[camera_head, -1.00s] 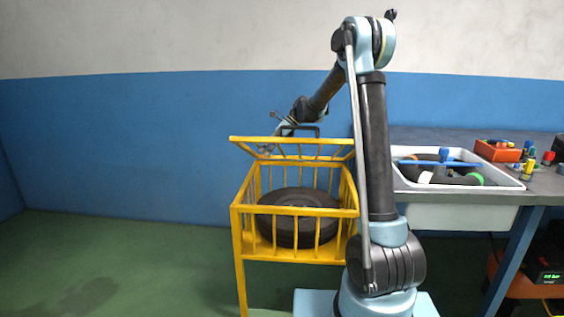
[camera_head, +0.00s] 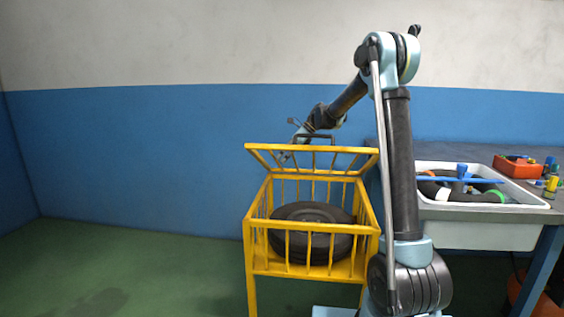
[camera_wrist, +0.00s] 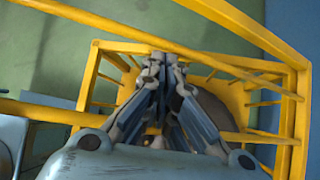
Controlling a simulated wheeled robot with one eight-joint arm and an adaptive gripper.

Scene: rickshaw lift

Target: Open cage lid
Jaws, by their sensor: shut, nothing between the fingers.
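The yellow barred cage (camera_head: 312,272) stands on legs, and a black tyre (camera_head: 312,233) lies inside it. Its yellow lid (camera_head: 312,148) is raised and tilted at the back, so the top is partly open.
A white sink (camera_head: 480,222) with dark tubes is set in a workbench (camera_head: 440,150) to the right. An orange bin (camera_head: 517,167) and small coloured parts stand on the bench. The blue wall (camera_head: 130,160) is behind the cage; the green floor at left is clear.

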